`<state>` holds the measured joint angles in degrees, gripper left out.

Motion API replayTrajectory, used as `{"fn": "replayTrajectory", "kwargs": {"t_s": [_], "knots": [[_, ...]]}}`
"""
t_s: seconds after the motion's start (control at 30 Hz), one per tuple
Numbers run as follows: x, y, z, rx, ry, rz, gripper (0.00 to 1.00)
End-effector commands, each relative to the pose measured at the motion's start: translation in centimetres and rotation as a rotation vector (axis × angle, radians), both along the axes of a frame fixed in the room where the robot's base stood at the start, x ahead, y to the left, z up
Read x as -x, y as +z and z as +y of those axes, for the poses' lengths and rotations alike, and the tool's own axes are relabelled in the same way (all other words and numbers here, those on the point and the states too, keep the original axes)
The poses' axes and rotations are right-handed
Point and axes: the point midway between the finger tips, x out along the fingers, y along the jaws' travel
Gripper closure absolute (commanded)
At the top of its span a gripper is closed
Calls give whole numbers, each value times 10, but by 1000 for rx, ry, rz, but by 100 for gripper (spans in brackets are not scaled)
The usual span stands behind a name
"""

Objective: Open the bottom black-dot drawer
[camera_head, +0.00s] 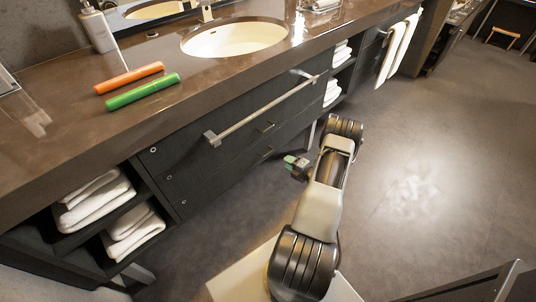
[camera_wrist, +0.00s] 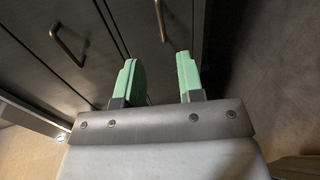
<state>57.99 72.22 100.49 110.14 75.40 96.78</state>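The dark vanity cabinet has stacked drawer fronts under the sink. Small round dots run down its left side in the head view. The bottom drawer (camera_head: 240,178) looks shut, with a small bar handle (camera_head: 265,155). Above it is another shut drawer with a similar handle (camera_head: 264,127). My gripper (camera_head: 293,162) is low in front of the cabinet, right of the bottom handle. In the wrist view, my gripper (camera_wrist: 160,80) has green fingers apart with nothing between them. A dark handle (camera_wrist: 161,20) lies ahead, between the finger lines; another handle (camera_wrist: 68,45) is to the left.
A long metal towel bar (camera_head: 262,110) sticks out above the drawers. Shelves with white towels (camera_head: 95,200) flank them at left and right. The counter holds an orange tube (camera_head: 128,78), a green tube (camera_head: 142,91) and a sink (camera_head: 234,38). Open floor (camera_head: 430,150) lies right.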

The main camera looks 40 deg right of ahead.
Motion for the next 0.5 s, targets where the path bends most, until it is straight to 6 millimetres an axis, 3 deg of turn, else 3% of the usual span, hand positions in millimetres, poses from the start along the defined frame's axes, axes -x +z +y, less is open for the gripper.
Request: {"fn": "replayTrajectory", "kwargs": {"t_s": [0.5], "knots": [[-89, -22, 15, 0, -2, -1, 65]]}}
